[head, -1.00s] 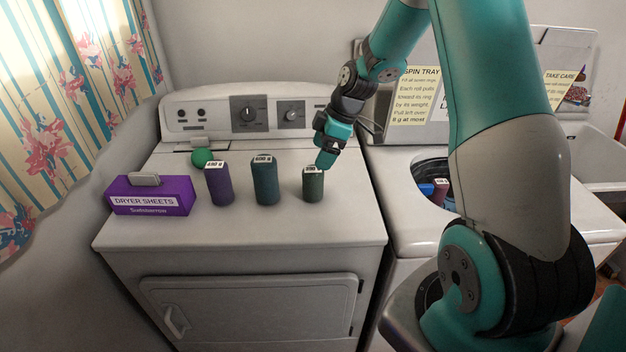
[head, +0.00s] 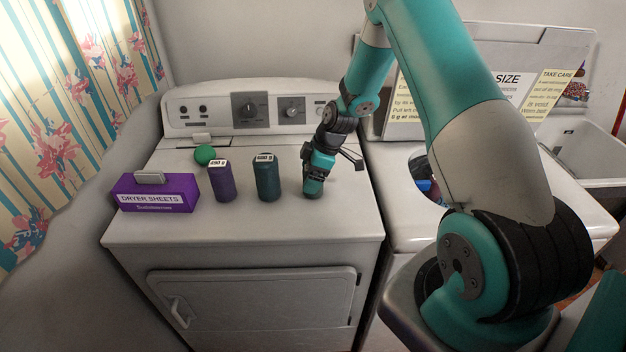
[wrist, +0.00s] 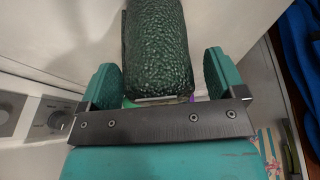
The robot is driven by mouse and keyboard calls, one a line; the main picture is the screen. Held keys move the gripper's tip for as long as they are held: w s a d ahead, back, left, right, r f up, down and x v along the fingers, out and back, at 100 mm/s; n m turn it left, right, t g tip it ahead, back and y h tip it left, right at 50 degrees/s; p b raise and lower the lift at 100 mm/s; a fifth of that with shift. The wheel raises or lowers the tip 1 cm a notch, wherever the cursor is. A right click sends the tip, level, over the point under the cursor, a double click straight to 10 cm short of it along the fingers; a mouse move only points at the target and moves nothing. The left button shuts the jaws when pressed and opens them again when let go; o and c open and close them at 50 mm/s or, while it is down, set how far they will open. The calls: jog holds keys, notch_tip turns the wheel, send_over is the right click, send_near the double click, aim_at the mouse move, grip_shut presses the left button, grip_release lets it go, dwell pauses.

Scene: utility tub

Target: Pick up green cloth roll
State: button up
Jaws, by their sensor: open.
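The green cloth roll (head: 312,194) stands on the dryer's top, right of the teal roll, mostly covered by my gripper in the head view. In the wrist view the dark green, bumpy roll (wrist: 158,45) lies between the two teal fingers. My gripper (head: 314,180) is open around the roll; it also shows in the wrist view (wrist: 161,80). A gap shows between the roll and each finger. The roll's label is hidden in the head view.
A teal-blue roll (head: 266,180) and a purple roll (head: 222,183) stand to the left. A green ball (head: 204,155) and a purple dryer sheets box (head: 155,194) are further left. The dryer's top (head: 260,222) is clear in front. An open washer (head: 400,190) stands to the right.

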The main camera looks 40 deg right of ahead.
jog(key=c, duration=1.1)
jog(key=shift+c, duration=0.8)
jog(key=shift+r, duration=0.15)
